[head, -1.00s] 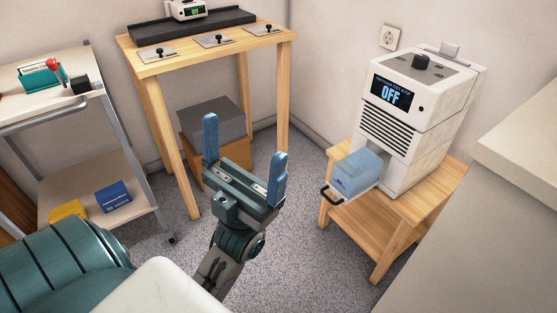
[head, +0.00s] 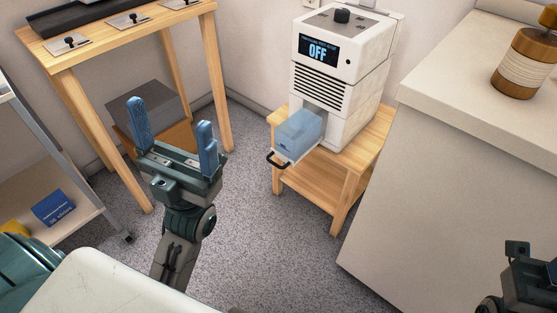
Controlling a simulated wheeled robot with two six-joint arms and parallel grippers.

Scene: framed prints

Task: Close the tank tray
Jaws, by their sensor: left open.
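The tank tray (head: 299,131), a translucent blue box with a black loop handle (head: 278,160), sticks out of the front of a white machine (head: 340,75). The machine has a dark display reading OFF and stands on a low wooden table (head: 318,183). My left gripper (head: 174,118) is open and empty, its two blue fingers pointing up. It is to the left of the tray and handle, apart from them. A dark part of my right arm shows at the lower right edge, but its fingers do not show.
A tall wooden table (head: 125,31) stands at the back left with a grey block (head: 148,104) beneath it. A cart (head: 60,235) is at the left. A pale counter (head: 455,90) bearing a wooden jar (head: 526,63) is at the right. Grey floor is free in the middle.

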